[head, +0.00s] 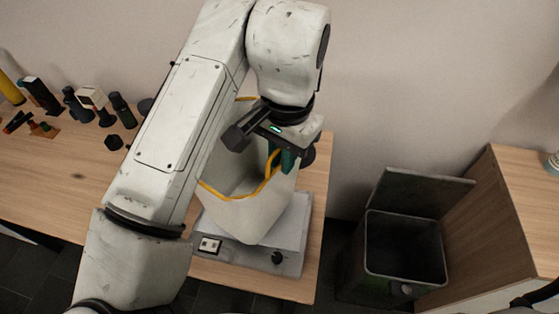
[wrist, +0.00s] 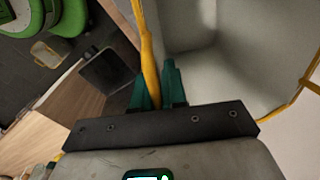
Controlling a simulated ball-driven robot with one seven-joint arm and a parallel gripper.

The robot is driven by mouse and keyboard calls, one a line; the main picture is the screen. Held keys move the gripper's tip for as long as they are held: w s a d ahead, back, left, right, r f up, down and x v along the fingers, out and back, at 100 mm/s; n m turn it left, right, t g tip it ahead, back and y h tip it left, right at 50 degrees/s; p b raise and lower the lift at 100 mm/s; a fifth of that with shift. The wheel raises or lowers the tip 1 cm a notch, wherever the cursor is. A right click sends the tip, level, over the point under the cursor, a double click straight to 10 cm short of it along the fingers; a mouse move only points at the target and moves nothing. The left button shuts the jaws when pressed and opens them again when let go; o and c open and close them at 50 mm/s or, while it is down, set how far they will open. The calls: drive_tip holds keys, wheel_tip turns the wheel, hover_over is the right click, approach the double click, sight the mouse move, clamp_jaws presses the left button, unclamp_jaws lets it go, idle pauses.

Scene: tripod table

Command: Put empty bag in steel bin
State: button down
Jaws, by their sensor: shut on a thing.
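The empty bag (head: 237,213) is pale grey-white with a yellow-orange rim and stands open over a grey scale-like device on the wooden table. It also shows in the wrist view (wrist: 210,75), where its inside looks empty. My gripper (head: 283,160) is shut on the bag's yellow rim; the green fingers (wrist: 158,85) pinch it from both sides. The steel bin (head: 403,245) stands on the floor right of the table, with its lid (head: 420,192) raised at the back and its dark inside visible. Whether the bag touches the device is hard to tell.
The grey device (head: 292,228) sits near the table's right end. Several bottles and small items (head: 90,100) stand at the table's left. A wooden counter (head: 510,215) rises right of the bin. A gap of dark floor lies between table and bin.

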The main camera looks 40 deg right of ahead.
sight(282, 190)
drive_tip(key=shift+w+d+f, duration=0.1)
drive_tip(key=shift+w+f, duration=0.05)
drive_tip(key=shift+f, duration=0.85)
drive_tip(key=shift+w+d+f, duration=0.1)
drive_tip(key=shift+w+f, duration=0.05)
drive_tip(key=shift+f, duration=0.9)
drive_tip(key=c, duration=1.2)
unclamp_jaws()
